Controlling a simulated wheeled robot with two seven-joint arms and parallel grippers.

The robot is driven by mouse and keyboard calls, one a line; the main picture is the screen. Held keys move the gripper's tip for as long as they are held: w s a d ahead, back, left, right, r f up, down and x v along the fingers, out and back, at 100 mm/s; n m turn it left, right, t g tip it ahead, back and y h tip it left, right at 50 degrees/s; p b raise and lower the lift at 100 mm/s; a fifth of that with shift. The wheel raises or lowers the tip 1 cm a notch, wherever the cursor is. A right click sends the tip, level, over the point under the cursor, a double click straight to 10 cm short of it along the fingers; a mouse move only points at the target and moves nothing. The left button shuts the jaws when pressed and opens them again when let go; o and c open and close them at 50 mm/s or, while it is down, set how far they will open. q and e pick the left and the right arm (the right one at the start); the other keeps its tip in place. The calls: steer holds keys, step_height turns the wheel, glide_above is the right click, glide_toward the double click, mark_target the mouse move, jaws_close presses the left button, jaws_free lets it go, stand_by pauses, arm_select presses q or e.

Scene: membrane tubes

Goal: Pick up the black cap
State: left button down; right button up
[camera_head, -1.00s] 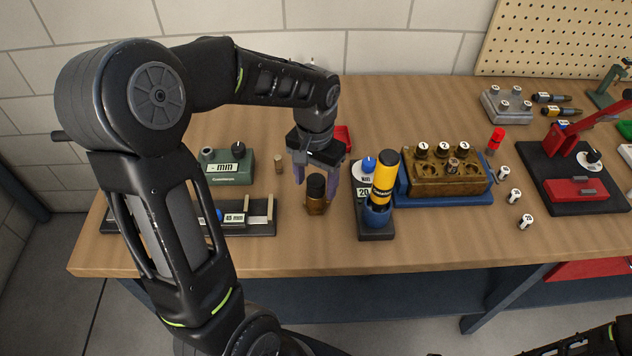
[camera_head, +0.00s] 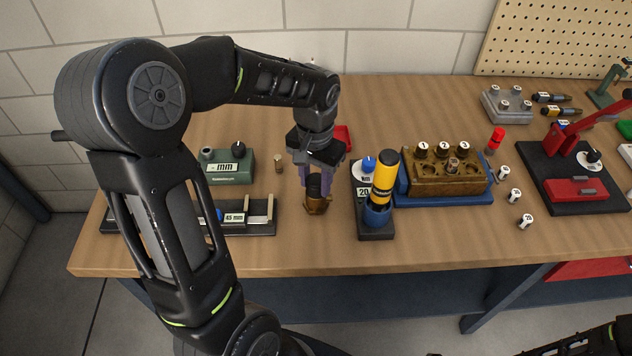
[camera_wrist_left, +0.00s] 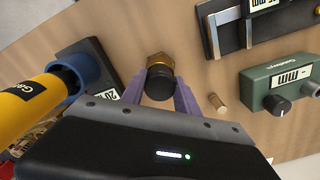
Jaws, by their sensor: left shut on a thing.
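The black cap (camera_head: 314,186) sits on top of an amber-brown bottle (camera_head: 316,206) standing upright on the bench. My left gripper (camera_head: 317,188) points down over the bottle, with its purple fingers shut on the cap from both sides. In the left wrist view the black cap (camera_wrist_left: 159,84) is between the two fingertips (camera_wrist_left: 159,92), with the brown bottle (camera_wrist_left: 158,61) partly showing beyond it. My right gripper does not show; only a piece of dark arm is at the lower right of the head view.
A stand with a blue cup and yellow tube (camera_head: 384,180) is close to the right of the bottle. A green meter box (camera_head: 231,168) and a small tan peg (camera_head: 279,162) are to its left. A brass block (camera_head: 447,178) sits further right. The bench in front is clear.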

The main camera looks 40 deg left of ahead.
mark_target(316, 180)
arm_select(q)
step_height(316, 180, up, 10)
steer(key=shift+b, duration=0.6)
stand_by(0.5)
